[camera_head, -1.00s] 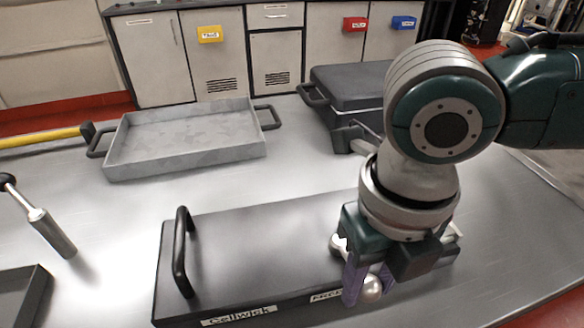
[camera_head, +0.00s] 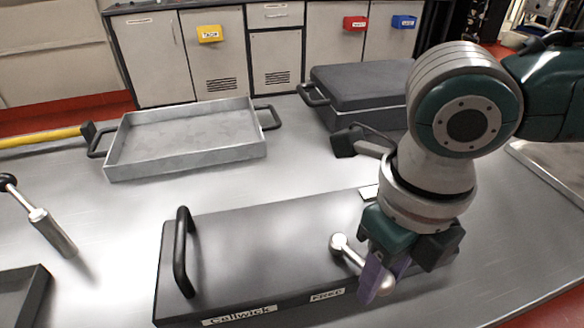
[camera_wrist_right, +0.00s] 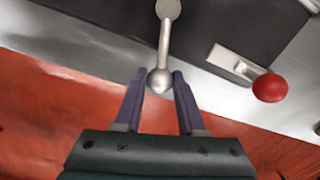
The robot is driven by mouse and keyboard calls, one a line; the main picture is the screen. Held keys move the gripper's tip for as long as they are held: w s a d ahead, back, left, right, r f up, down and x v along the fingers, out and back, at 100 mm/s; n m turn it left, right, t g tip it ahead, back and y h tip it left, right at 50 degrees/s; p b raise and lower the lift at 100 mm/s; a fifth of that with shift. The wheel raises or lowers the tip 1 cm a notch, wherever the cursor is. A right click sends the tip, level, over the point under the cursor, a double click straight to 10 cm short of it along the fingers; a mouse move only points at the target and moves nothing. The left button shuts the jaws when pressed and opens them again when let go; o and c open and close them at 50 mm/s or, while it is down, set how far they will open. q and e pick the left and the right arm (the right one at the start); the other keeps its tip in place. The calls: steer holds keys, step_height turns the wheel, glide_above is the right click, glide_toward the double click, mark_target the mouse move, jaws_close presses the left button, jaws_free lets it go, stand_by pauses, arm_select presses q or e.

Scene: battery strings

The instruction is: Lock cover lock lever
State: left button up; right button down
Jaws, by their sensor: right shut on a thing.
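The dark grey cover (camera_head: 265,250) lies on the bench and carries a Cellwick label at its front edge. Its silver lock lever (camera_head: 350,254) has a round pivot on the cover top and a ball knob at its free end. The lever points to the front right, with the knob around the cover's front edge. My right gripper (camera_head: 380,284) is shut on the knob, its purple fingers on either side. The wrist view shows the lever (camera_wrist_right: 164,42) and its knob between the fingertips (camera_wrist_right: 159,80). My left gripper is not in view.
A red knob (camera_wrist_right: 270,88) on a metal bracket is beside the lever in the wrist view. A black handle (camera_head: 182,250) stands on the cover's left end. A grey tray (camera_head: 185,170), a dark lidded case (camera_head: 360,85) and a hammer-like tool (camera_head: 50,230) are on the bench.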

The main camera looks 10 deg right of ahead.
steer(key=shift+d, duration=0.15)
steer(key=shift+w+d+n, duration=0.2)
steer(key=shift+d+n, duration=0.15)
steer(key=shift+n, duration=0.3)
steer(key=shift+w+d+n, duration=0.15)
steer(key=shift+d+n, duration=0.2)
steer(key=shift+n, duration=0.3)
steer(key=shift+w+d+n, duration=0.2)
steer(key=shift+d+n, duration=0.1)
steer(key=shift+n, duration=0.2)
steer(key=c, duration=0.6)
jaws_free()
steer(key=shift+o, duration=0.2)
step_height(320, 180, up, 7)
steer(key=p, duration=0.7)
